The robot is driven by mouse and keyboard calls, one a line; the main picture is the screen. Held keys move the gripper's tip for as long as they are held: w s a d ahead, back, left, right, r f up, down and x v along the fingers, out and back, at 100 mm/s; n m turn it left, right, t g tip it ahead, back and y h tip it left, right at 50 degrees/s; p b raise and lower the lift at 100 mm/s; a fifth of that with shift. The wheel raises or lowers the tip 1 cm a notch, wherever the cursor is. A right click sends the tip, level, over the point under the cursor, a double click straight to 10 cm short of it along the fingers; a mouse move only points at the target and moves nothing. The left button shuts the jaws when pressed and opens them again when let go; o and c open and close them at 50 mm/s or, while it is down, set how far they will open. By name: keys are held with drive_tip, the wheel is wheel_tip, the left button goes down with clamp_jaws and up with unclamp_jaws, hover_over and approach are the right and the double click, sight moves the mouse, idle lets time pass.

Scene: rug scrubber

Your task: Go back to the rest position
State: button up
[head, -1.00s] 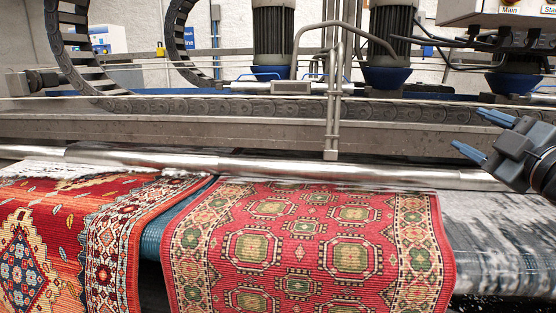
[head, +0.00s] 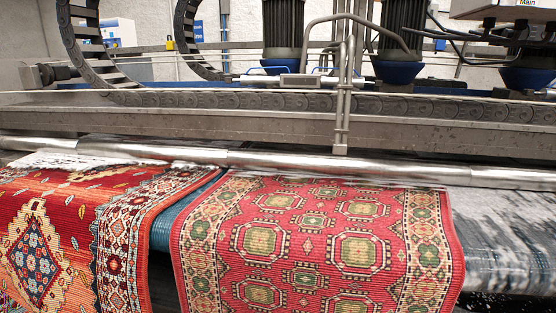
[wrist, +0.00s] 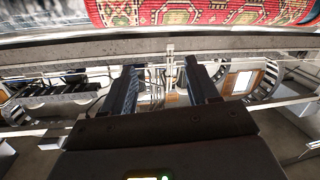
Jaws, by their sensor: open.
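My gripper (wrist: 162,85) shows in the wrist view with its two dark fingers apart and nothing between them. It is out of the head view. The wrist picture looks upside down, with the machine frame beyond the fingers and a red rug along its top edge. No rug or machine part is seen touching the fingers.
A red patterned rug (head: 315,240) and an orange-red rug (head: 45,245) hang over the scrubber's front. A metal roller (head: 290,163) and a steel beam (head: 240,126) run across above them. A grey vertical pipe (head: 342,90) and motors with blue bases (head: 398,75) stand behind.

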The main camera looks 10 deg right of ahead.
drive_tip(key=s+a+g+y, duration=0.1)
drive_tip(key=s+a+y, duration=0.1)
drive_tip(key=s, duration=1.8)
drive_tip(key=shift+s+a+f+g, duration=0.15)
drive_tip(key=shift+s+a+g, duration=0.2)
drive_tip(key=shift+s+g, duration=0.05)
